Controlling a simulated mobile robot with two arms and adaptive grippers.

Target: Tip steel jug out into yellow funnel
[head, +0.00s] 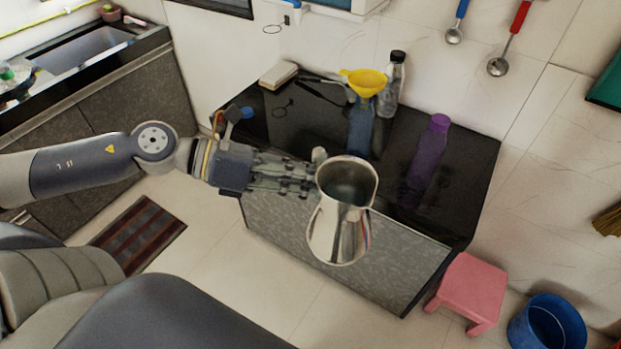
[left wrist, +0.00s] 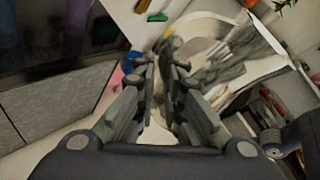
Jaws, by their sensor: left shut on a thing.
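The steel jug (head: 340,235) is held in front of the counter's front edge in the head view, roughly upright with its mouth up. What is inside it cannot be told. My left gripper (head: 312,176) reaches in from the left and is shut on the jug at its left side; the exact grip is partly hidden. Its fingers (left wrist: 168,65) also show in the left wrist view, where the jug is hard to make out. The yellow funnel (head: 366,80) sits on top of a blue bottle (head: 360,128) at the back of the counter, apart from the jug. My right gripper is not seen.
The black counter (head: 300,125) also holds a clear bottle (head: 391,88) with a black cap beside the funnel, and a purple bottle (head: 428,155) to the right. A pink stool (head: 470,288) and a blue bucket (head: 547,325) stand on the floor at right.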

